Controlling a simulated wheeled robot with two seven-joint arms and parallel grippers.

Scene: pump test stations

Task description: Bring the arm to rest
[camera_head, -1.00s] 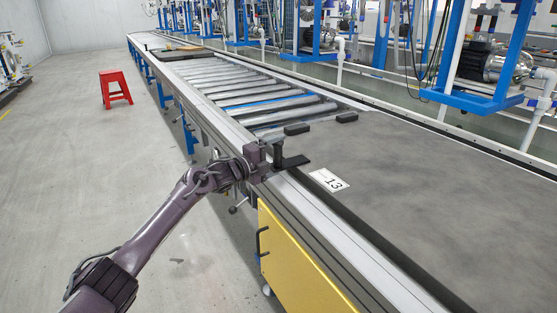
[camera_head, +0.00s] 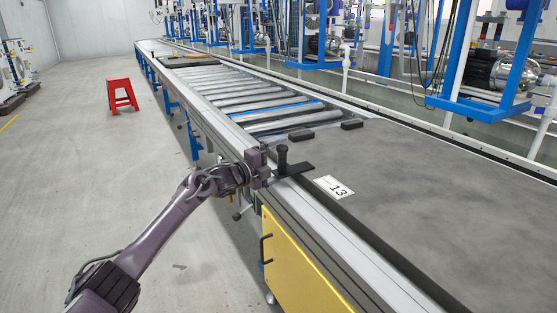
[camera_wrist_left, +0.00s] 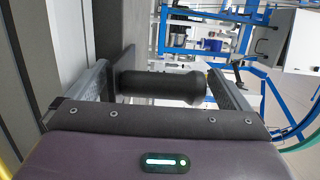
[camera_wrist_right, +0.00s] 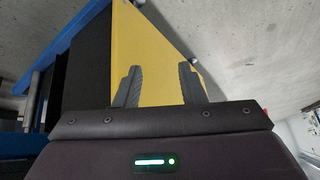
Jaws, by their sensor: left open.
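My left gripper (camera_head: 268,164) is at the near edge of the conveyor line, beside a black upright handle (camera_head: 282,158) on a flat black plate (camera_head: 292,170). In the left wrist view the open fingers (camera_wrist_left: 160,85) stand on either side of the black handle (camera_wrist_left: 160,86), with gaps at its ends; I cannot tell how deep it sits between them. My right gripper is outside the head view. In the right wrist view its fingers (camera_wrist_right: 160,85) are apart and empty, in front of a yellow panel (camera_wrist_right: 150,50).
The conveyor has a grey mat (camera_head: 430,190) with a label 13 (camera_head: 334,187), and rollers (camera_head: 235,95) farther back. A yellow cabinet (camera_head: 300,265) stands under its near edge. A red stool (camera_head: 121,93) stands on open floor at left. Blue pump frames (camera_head: 490,70) line the far side.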

